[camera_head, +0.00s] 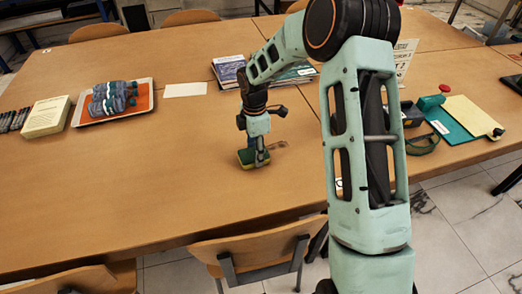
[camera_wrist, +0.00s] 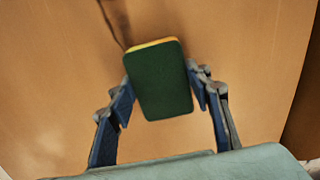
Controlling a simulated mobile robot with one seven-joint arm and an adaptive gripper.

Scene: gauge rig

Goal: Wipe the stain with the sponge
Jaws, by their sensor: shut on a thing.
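My gripper (camera_head: 257,151) is low over the middle of the wooden table, near its front side. It is shut on the sponge (camera_head: 246,160), which has a dark green face and a yellow layer. In the wrist view the sponge (camera_wrist: 161,85) sits between the two blue finger pads, green face toward the camera, with a yellow edge at its far end. I cannot tell whether the sponge touches the table. A faint brownish mark, perhaps the stain (camera_head: 279,147), shows just right of my gripper in the head view. A thin dark streak (camera_wrist: 112,22) lies beyond the sponge.
A tray (camera_head: 75,121) with grey-blue items, a pale pad stack (camera_head: 46,117) and a white sheet (camera_head: 185,90) lie left. Magazines (camera_head: 229,70) lie behind my arm. A green-and-yellow board (camera_head: 470,115) lies right. A chair (camera_head: 258,248) stands at the front edge. The table's front left is clear.

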